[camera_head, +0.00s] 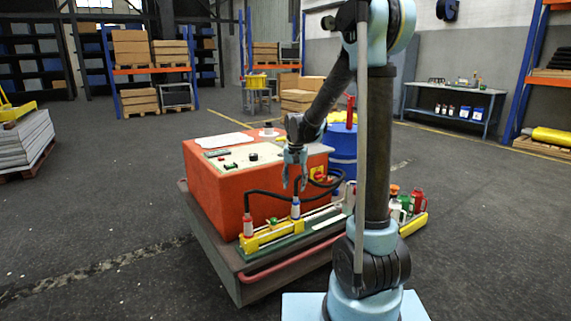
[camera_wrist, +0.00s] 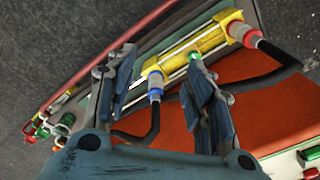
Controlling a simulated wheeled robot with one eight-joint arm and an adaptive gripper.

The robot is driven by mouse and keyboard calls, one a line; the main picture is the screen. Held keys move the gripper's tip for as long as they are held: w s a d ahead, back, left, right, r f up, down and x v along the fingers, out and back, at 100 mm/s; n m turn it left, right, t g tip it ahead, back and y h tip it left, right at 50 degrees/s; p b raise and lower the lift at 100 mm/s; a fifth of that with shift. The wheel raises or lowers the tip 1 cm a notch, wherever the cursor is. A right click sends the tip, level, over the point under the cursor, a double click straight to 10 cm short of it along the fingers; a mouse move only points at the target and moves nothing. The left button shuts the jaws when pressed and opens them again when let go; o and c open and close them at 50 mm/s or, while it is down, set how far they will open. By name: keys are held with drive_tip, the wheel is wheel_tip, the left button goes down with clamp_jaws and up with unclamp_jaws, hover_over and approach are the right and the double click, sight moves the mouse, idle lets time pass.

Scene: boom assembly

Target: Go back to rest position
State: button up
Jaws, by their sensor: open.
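My gripper (camera_head: 294,187) is open and points down beside the front of the orange machine (camera_head: 215,190). It is just above a hose fitting with a blue collar (camera_head: 296,208) on the yellow cylinder (camera_head: 264,238). In the wrist view, my gripper (camera_wrist: 160,65) shows its two fingers spread. The blue-collared fitting (camera_wrist: 155,82) appears between them, and I see no contact. A red-collared hose fitting (camera_head: 248,226) stands at the cylinder's other end. It also shows in the wrist view (camera_wrist: 243,34). Black hoses run from both fittings.
The cart (camera_head: 240,277) carries the machine and has a red rail along its front edge. A blue drum (camera_head: 343,150) stands behind my arm. Small bottles and cans (camera_head: 408,200) stand at the cart's right end. A workbench (camera_head: 450,107) is at the back right.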

drive_tip(key=s+d+r+n, duration=0.1)
drive_tip(key=s+d+r, duration=0.2)
drive_tip(key=s+d, duration=0.35)
drive_tip(key=s+d+r, duration=0.2)
drive_tip(key=s+d, duration=0.1)
drive_tip(key=s, duration=0.6)
drive_tip(key=s+d+f+n, duration=0.1)
drive_tip(key=s+d+f, duration=0.2)
drive_tip(key=s, duration=0.5)
drive_tip(key=s+d+f+n+t, duration=0.1)
drive_tip(key=s+d+f, duration=0.1)
drive_tip(key=s, duration=0.7)
drive_tip(key=shift+d+f+t, duration=0.3)
drive_tip(key=shift+d+f, duration=0.1)
drive_tip(key=shift+f, duration=0.3)
drive_tip(key=shift+w+f, duration=0.2)
drive_tip(key=shift+w, duration=0.15)
drive_tip(key=shift+c, duration=0.3)
